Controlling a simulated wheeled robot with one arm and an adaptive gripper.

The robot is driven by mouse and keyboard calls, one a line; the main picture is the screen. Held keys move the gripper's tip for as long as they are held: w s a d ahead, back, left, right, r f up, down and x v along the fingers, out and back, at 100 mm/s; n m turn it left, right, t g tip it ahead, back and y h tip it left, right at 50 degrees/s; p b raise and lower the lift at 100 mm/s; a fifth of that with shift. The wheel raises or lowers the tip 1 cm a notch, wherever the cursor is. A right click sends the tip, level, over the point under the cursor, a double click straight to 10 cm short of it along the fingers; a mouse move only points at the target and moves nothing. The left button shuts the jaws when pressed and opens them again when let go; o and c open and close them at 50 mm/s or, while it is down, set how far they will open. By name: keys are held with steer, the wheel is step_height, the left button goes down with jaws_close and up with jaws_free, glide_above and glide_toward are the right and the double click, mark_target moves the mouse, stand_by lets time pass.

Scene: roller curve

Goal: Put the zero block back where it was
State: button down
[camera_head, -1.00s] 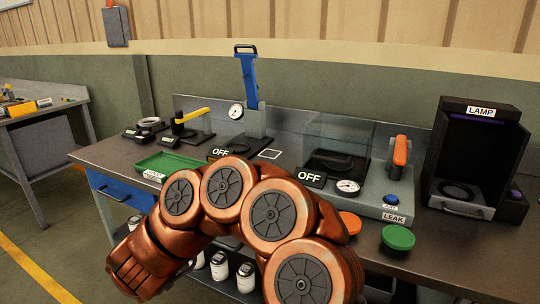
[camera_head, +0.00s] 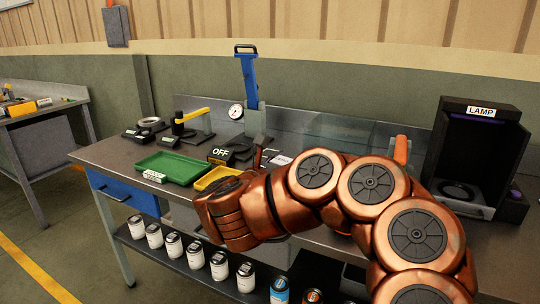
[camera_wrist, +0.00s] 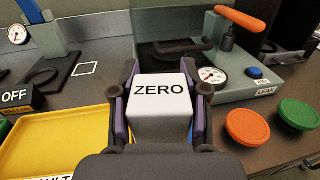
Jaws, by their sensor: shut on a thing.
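The zero block (camera_wrist: 160,102) is a white block with ZERO on its top face. It sits between the two fingers of my gripper (camera_wrist: 161,90) in the wrist view, and the gripper is shut on it. The block's underside is hidden, so I cannot tell its height above the bench. A white square outline (camera_wrist: 86,68) lies empty on the bench, ahead and left of the block; it shows partly in the head view (camera_head: 281,160). In the head view my arm hides the block and most of the gripper.
A yellow tray (camera_wrist: 58,122) is left of the gripper. The LEAK station (camera_wrist: 240,82), with gauge and orange handle, stands ahead right. Orange (camera_wrist: 247,126) and green (camera_wrist: 298,113) round pads lie right. A blue lever press (camera_head: 250,85) and green tray (camera_head: 168,170) stand left.

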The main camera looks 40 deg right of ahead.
steer(key=s+d+r+m+g, duration=0.1)
steer(key=s+d+r+g, duration=0.1)
steer(key=s+d+r, duration=0.2)
steer(key=s+d+r+m+g, duration=0.1)
steer(key=s+d+r, duration=0.3)
steer(key=d, duration=0.6)
steer(key=shift+s+d+g, duration=0.15)
steer(key=shift+s+g, duration=0.15)
steer(key=shift+g, duration=0.1)
